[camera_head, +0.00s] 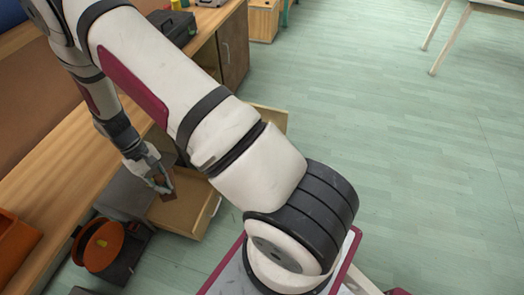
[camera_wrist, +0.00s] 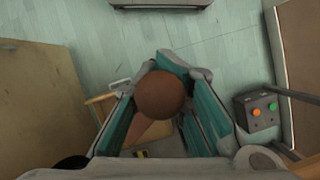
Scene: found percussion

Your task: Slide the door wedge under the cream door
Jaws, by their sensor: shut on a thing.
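My gripper (camera_head: 160,187) hangs over an open wooden drawer (camera_head: 180,215) beside the bench. In the wrist view my gripper (camera_wrist: 162,108) has its teal-lined fingers on both sides of a brown object (camera_wrist: 160,93) with a rounded near end, and is shut on it. The object shows as a small reddish-brown piece (camera_head: 169,196) at the fingertips in the head view. I cannot tell from its shape whether it is the door wedge. I cannot make out the cream door with certainty in either view.
A wooden bench (camera_head: 60,170) runs along the left. An orange reel (camera_head: 103,246) and a grey box (camera_head: 122,192) are near the drawer. A control box with green and orange buttons (camera_wrist: 257,111) is at right in the wrist view.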

